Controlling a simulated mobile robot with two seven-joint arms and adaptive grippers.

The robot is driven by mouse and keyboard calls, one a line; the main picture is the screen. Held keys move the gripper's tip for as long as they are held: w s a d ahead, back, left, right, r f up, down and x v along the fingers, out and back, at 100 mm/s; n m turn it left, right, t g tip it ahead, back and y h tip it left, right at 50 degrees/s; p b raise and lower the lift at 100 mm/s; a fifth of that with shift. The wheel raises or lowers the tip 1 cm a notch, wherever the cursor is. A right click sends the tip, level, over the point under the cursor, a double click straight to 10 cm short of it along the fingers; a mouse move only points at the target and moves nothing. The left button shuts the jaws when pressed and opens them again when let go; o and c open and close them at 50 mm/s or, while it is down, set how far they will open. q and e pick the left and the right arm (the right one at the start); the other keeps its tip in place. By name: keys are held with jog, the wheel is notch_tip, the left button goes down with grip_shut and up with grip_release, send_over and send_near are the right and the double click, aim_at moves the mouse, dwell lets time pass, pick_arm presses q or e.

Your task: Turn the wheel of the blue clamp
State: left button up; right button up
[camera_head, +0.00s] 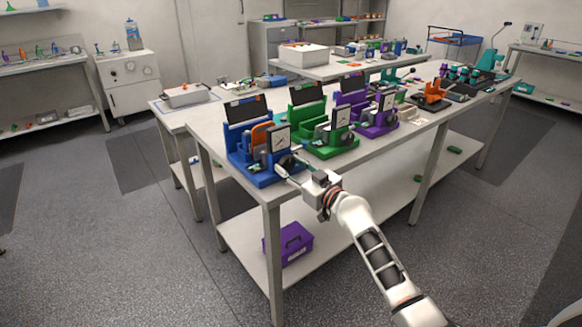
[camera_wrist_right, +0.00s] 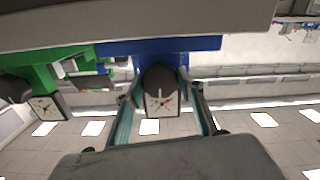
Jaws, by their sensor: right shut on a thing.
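The blue clamp (camera_head: 262,178) stands at the near left corner of the table, with a dial gauge (camera_head: 279,142) on its front. Its dark round wheel (camera_head: 288,161) is at the front, beside my right gripper (camera_head: 285,169). In the right wrist view, which is upside down, the dark wheel (camera_wrist_right: 160,79) sits between the two fingers of my right gripper (camera_wrist_right: 161,98), with the dial behind it. The right gripper is shut on the wheel. The fingers partly cover the wheel in the head view. My left gripper is in neither view.
A green clamp (camera_head: 325,150) and a purple clamp (camera_head: 374,131) of the same kind stand along the table to the right. An orange device (camera_head: 433,95) is farther along. A purple toolbox (camera_head: 288,245) sits on the lower shelf. The floor in front of the table is free.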

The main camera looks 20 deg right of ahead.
jog(key=m+p, duration=0.1)
jog(key=m, duration=0.4)
jog(key=shift+m, duration=0.4)
jog(key=shift+m+p, duration=0.7)
jog(key=shift+m, duration=1.2)
jog(key=o, duration=1.1)
jog(key=v, duration=1.2)
jog(key=shift+r, duration=0.1)
